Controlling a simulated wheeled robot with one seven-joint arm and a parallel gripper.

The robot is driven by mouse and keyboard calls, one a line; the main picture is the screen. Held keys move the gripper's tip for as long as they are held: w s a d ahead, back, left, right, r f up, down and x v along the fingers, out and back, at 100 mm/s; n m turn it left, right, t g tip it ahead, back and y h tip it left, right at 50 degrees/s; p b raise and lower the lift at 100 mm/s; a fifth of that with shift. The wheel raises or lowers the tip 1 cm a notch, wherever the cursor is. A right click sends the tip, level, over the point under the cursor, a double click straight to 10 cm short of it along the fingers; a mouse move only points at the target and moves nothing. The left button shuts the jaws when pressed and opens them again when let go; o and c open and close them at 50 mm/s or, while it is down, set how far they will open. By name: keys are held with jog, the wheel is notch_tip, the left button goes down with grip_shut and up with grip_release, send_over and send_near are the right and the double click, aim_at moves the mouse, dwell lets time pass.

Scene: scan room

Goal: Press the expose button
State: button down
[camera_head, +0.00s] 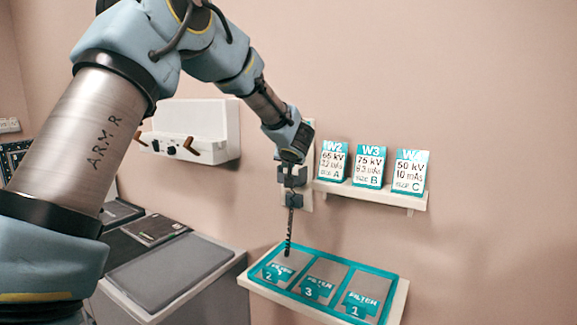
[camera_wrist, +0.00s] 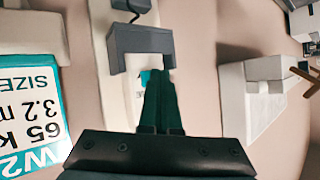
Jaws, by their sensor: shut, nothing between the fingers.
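In the wrist view, my gripper (camera_wrist: 159,78) is shut and empty, its dark fingertips pointing at a white wall plate (camera_wrist: 118,75). A dark grey bracket (camera_wrist: 140,40) on that plate surrounds the fingertips on both sides. A small teal patch (camera_wrist: 146,76) shows beside the tips; I cannot tell whether it is the expose button. Contact cannot be told. In the head view, the plate (camera_head: 308,190) is partly behind my arm's end. A dark lower holder (camera_head: 293,201) sits there with a coiled cord (camera_head: 290,232) hanging below. No button is clearly visible in this view.
A white shelf (camera_head: 370,194) right of the plate holds cards W2 (camera_head: 332,160), W3 and W4. A teal filter tray (camera_head: 383,275) is below. A white wall box (camera_head: 205,125) with brown handles is left, above a grey-topped counter (camera_head: 170,270).

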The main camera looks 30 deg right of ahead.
jog(key=shift+s+a, duration=0.1)
jog(key=shift+a, duration=0.05)
jog(key=shift+s+a, duration=0.35)
jog(key=shift+a, duration=0.25)
jog(key=shift+s+a+b, duration=0.2)
jog(key=shift+s+a, duration=0.2)
jog(key=shift+a, duration=0.35)
jog(key=shift+s+a+b, duration=0.15)
jog(key=shift+s+a, duration=0.25)
jog(key=shift+a, duration=0.35)
jog(key=shift+s+a+b, duration=0.2)
jog(key=shift+s+a, duration=0.2)
jog(key=shift+a, duration=0.35)
